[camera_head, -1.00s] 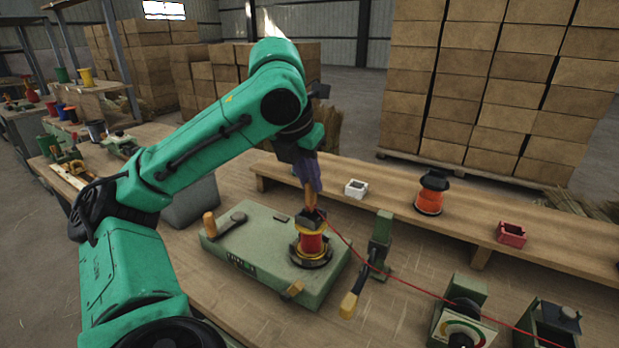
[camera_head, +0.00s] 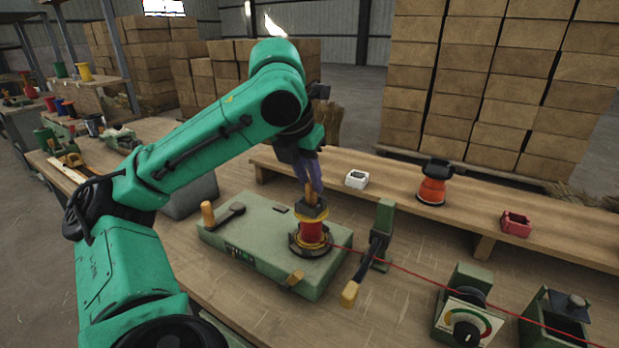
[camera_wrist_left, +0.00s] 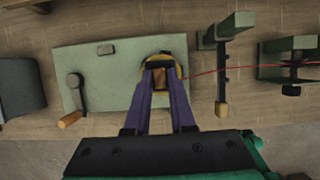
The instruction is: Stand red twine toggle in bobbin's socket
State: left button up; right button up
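The bobbin (camera_head: 312,232), with yellow flanges and a red wound core, stands upright on the green winder box (camera_head: 262,262). My left gripper (camera_head: 311,196) reaches down over the bobbin's top with its purple fingers. In the left wrist view its fingertips (camera_wrist_left: 159,72) close around a small brown piece (camera_wrist_left: 159,92), which looks like the toggle. How deep it sits in the socket is hidden by the fingers. The red twine (camera_head: 420,276) runs from the bobbin to the right. My right gripper is not in view.
A post with a wooden-handled lever (camera_head: 382,235) stands right of the winder box. A dial box (camera_head: 466,320) is further right. The raised shelf behind holds a white holder (camera_head: 357,179), an orange bobbin (camera_head: 432,188) and a red holder (camera_head: 516,224).

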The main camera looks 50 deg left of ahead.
pick_arm(q)
jog(key=o, duration=0.3)
jog(key=p+v, duration=0.9)
jog(key=v, duration=0.5)
jog(key=shift+r, duration=0.3)
jog(key=shift+s+d, duration=0.1)
